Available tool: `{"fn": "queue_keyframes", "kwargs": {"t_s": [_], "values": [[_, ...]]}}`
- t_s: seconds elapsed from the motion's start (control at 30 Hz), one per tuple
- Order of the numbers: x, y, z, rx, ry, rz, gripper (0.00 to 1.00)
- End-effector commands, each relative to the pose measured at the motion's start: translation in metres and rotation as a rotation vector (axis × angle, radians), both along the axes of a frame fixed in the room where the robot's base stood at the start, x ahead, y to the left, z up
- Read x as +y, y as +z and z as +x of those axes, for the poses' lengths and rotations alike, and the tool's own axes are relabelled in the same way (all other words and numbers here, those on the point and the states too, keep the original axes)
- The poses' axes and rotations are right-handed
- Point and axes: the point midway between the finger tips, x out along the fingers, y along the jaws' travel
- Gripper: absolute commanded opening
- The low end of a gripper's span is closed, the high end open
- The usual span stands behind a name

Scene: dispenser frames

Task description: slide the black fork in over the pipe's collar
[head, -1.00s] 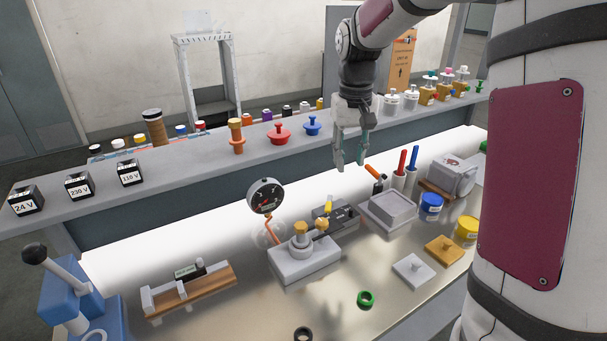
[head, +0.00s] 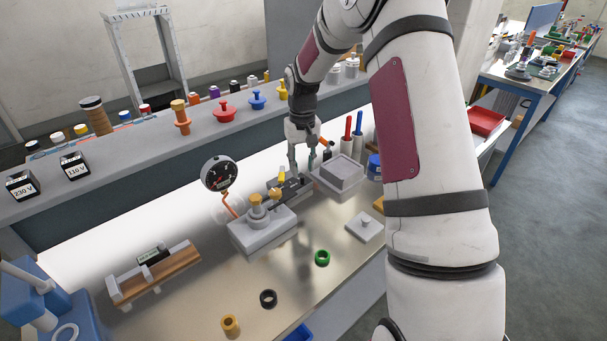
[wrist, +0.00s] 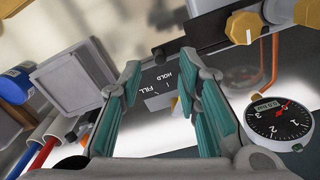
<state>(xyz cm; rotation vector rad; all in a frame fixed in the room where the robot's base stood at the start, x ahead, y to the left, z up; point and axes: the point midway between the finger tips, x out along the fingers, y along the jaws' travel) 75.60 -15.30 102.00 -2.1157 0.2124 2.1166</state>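My gripper (head: 302,166) is open and empty, pointing down at the dark station (head: 290,187) behind the white block with the gauge. In the wrist view, its two teal-padded fingers (wrist: 165,105) are spread over a dark plate (wrist: 160,78) marked HOLD and FILL. A black bar-like part (wrist: 205,36), possibly the black fork, lies beyond the fingertips beside a grey body. The pipe's collar cannot be made out with certainty. A yellow piece (head: 281,173) stands on the station, left of my gripper. The fingers touch nothing that I can make out.
A dial gauge (head: 219,173) and a white block with brass knobs (head: 262,230) stand left of my gripper. A grey tray-like box (head: 341,173) and red and blue sticks stand to the right.

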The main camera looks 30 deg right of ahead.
Motion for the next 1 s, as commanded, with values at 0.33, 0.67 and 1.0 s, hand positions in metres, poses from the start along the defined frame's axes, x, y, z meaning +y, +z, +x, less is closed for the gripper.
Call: {"fn": "queue_keyframes", "kwargs": {"t_s": [0.33,0.67,1.0], "values": [[0.000,-0.037,0.000,0.001,0.000,0.000,0.31],[0.000,-0.040,0.000,0.000,0.000,0.000,0.29],[0.000,-0.040,0.000,-0.001,0.000,0.000,0.00]]}}
